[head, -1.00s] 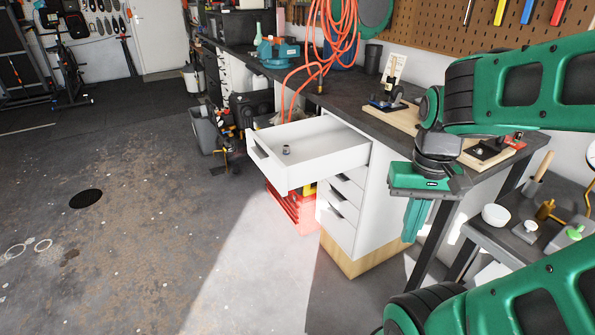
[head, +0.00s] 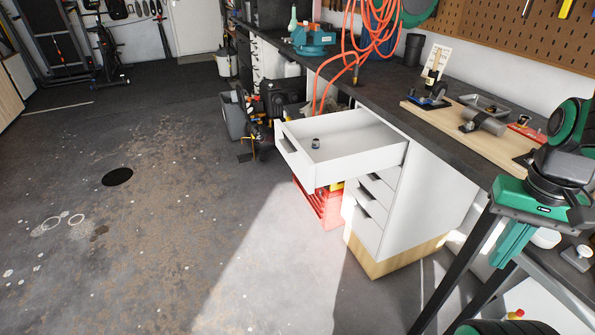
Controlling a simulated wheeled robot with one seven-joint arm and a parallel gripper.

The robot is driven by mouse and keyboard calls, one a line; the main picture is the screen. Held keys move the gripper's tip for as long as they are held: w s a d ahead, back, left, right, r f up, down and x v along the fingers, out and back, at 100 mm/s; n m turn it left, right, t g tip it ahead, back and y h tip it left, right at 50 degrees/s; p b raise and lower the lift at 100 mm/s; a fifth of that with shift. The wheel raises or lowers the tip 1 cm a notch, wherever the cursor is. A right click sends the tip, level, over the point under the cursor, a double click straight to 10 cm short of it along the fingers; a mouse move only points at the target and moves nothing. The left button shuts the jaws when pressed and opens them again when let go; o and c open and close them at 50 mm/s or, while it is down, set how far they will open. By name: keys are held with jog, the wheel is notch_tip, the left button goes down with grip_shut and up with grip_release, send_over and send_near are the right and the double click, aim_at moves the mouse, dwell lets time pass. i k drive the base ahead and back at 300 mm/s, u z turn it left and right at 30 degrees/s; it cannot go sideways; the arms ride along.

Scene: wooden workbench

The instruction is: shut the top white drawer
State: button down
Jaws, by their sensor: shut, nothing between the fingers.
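The top white drawer (head: 350,165) sticks far out of the white cabinet (head: 421,205) under the bench, toward the left. It has a dark handle on its front, and a small dark round object (head: 315,143) lies inside it. The lower drawers (head: 368,200) look shut.
A red crate (head: 321,205) stands on the floor behind the open drawer. The floor (head: 190,220) left of the drawer is mostly clear.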

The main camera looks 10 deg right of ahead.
aim_at(355, 143)
jog(key=z, duration=0.05)
jog(key=i, duration=1)
jog(key=u, duration=0.05)
